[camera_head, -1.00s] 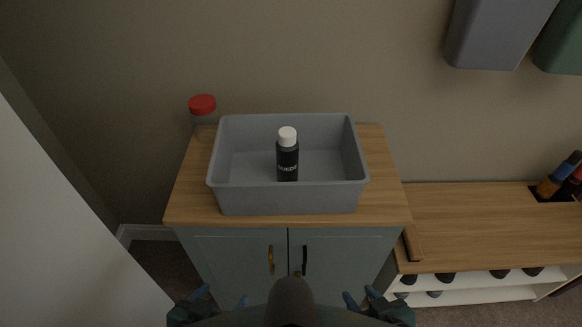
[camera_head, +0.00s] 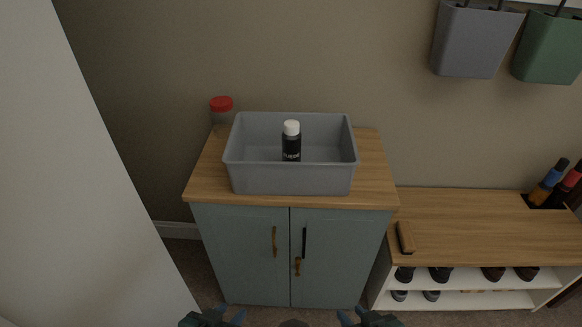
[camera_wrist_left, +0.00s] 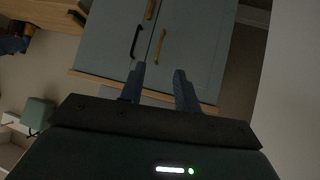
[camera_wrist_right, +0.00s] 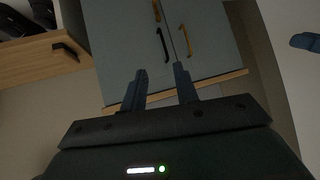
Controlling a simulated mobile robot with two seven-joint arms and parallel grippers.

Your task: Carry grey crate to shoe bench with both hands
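The grey crate (camera_head: 290,180) stands on the wooden top of a blue-grey cabinet in the head view. A dark bottle with a white cap (camera_head: 291,143) stands upright inside it. The shoe bench (camera_head: 465,228) is low and wooden-topped, to the right of the cabinet, with shoes on shelves below. My left gripper (camera_head: 220,316) and right gripper (camera_head: 358,316) are at the bottom edge of the head view, in front of and apart from the cabinet. Both are open and empty; their spread fingers show in the left wrist view (camera_wrist_left: 160,88) and right wrist view (camera_wrist_right: 160,85).
A red-lidded jar (camera_head: 221,112) stands behind the crate's left corner on the cabinet (camera_head: 245,250). Bottles (camera_head: 556,182) stand in a bench recess. Grey (camera_head: 473,42) and green (camera_head: 549,47) bins hang above. A white panel (camera_head: 85,180) is at left.

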